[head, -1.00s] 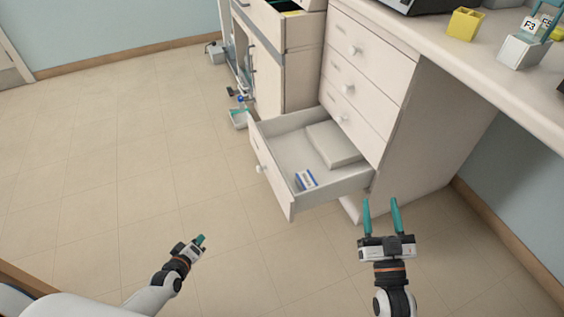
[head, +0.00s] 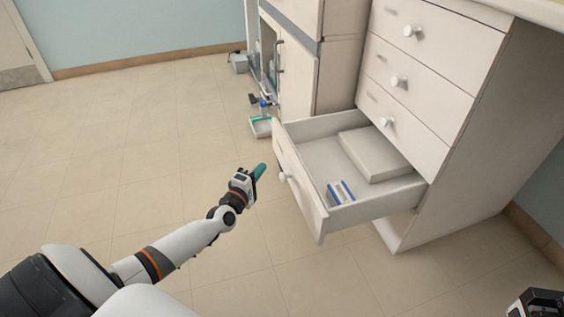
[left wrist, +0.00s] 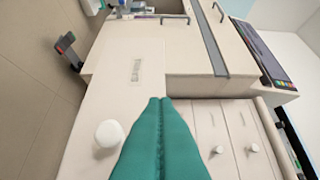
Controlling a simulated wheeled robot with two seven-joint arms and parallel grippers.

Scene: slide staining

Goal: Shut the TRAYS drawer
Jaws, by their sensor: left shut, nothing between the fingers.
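The bottom drawer (head: 308,200) of the white drawer unit is pulled well out. Its front has a round white knob (head: 283,177), which also shows in the left wrist view (left wrist: 108,133). A label (left wrist: 136,70) on the front is too blurred to read. My left gripper (head: 262,168) is shut and empty, with teal fingers pointing at the drawer front, close to the knob. I see no clear contact. Part of my right gripper shows at the bottom right corner of the head view; its fingers are not visible.
In the drawer lie a pale flat box (head: 375,155) and a small blue-and-white item (head: 341,192). The drawers above (head: 405,120) are shut. A small tray (head: 261,127) is on the floor beyond. The floor at left is clear.

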